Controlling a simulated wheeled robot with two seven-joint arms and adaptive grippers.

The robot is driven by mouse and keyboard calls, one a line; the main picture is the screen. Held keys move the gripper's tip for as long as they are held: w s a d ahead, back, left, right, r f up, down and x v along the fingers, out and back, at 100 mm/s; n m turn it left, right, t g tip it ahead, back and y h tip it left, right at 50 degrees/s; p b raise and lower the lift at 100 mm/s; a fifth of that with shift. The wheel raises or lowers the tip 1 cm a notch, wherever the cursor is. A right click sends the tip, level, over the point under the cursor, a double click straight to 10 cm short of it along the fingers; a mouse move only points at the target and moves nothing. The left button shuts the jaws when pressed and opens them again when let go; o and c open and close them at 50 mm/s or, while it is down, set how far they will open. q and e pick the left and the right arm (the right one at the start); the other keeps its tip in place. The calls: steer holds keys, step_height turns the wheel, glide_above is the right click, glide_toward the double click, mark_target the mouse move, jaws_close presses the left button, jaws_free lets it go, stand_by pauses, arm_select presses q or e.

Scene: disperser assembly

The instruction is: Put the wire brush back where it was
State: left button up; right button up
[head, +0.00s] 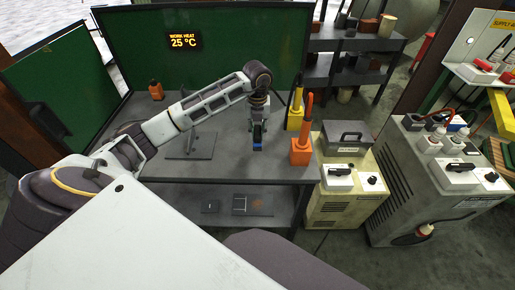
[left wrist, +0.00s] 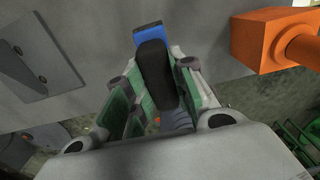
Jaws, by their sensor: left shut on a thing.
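My left gripper (head: 257,128) hangs over the right part of the grey workbench, pointing down. It is shut on a black-handled tool with a blue end, which I take to be the wire brush (head: 257,147). In the left wrist view the black handle (left wrist: 156,75) lies between the finger pads, with the blue part (left wrist: 148,35) beyond it. The bristles cannot be made out. The tool is to the left of the orange holder (head: 300,152) and apart from it. My right gripper is not in view.
The workbench (head: 220,160) has a flat grey stand (head: 190,146) left of the gripper. A yellow holder (head: 294,119) stands behind the orange one, with a handle upright. A small orange item (head: 156,91) sits at the back left. Beige machines (head: 345,195) stand right of the bench.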

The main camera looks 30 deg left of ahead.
mark_target(257, 130)
arm_select(q)
steer(key=shift+f, duration=2.05)
steer(key=shift+f, duration=0.1)
steer(key=shift+f, duration=1.8)
steer(key=shift+f, duration=0.1)
steer(key=o, duration=1)
steer(key=shift+r, duration=6.1)
